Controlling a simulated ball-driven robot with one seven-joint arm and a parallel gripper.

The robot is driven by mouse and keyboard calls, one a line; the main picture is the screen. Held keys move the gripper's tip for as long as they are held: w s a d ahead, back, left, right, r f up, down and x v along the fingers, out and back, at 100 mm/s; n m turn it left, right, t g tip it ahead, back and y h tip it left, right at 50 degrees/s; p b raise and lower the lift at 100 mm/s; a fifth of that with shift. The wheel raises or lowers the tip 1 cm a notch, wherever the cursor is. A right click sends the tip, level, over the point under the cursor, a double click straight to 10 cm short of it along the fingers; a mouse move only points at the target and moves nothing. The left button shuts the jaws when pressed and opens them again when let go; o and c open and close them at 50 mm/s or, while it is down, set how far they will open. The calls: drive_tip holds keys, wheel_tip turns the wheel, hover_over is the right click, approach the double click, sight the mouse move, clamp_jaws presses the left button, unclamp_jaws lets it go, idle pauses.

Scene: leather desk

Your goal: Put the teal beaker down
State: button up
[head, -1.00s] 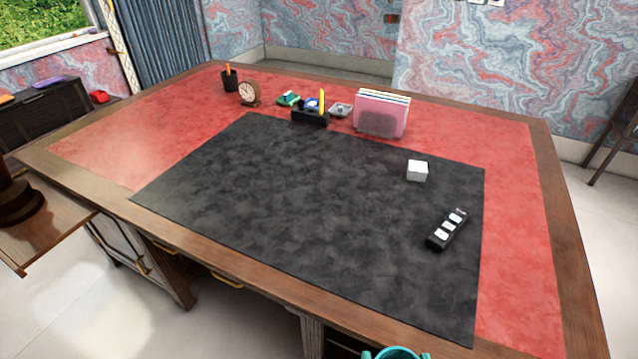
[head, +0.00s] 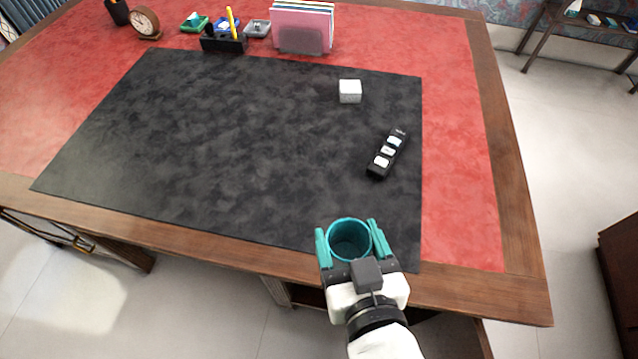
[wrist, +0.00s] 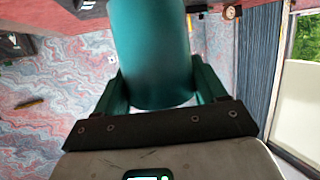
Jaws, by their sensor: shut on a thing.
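The teal beaker (head: 349,240) is held between the two teal fingers of my gripper (head: 350,240), near the front right edge of the desk. Its open top faces the head camera and it looks empty. In the wrist view the beaker (wrist: 155,50) fills the upper middle, with a finger of my gripper (wrist: 158,92) on each side. My gripper is shut on it. The head view does not clearly show whether its base touches anything. The black desk mat (head: 230,150) lies behind it on the red leather desk top (head: 460,150).
A black holder with white pieces (head: 387,153) and a white cube (head: 350,91) sit on the mat's right part. A file rack (head: 302,27), a black organizer (head: 223,42) and a clock (head: 145,22) stand at the back. The mat's middle and left are clear.

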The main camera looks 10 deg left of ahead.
drive_tip(key=shift+w+a+f, duration=0.6)
drive_tip(key=shift+w+f, duration=1.35)
drive_tip(key=shift+f, duration=0.05)
drive_tip(key=shift+w+a+f, duration=0.65)
drive_tip(key=shift+w+f, duration=1.25)
drive_tip(key=shift+f, duration=0.15)
drive_tip(key=shift+w+a+f, duration=0.6)
drive_tip(key=shift+w+f, duration=1.35)
drive_tip(key=shift+f, duration=0.05)
drive_tip(key=shift+f, duration=0.15)
drive_tip(key=o, duration=1.1)
drive_tip(key=shift+o, duration=0.2)
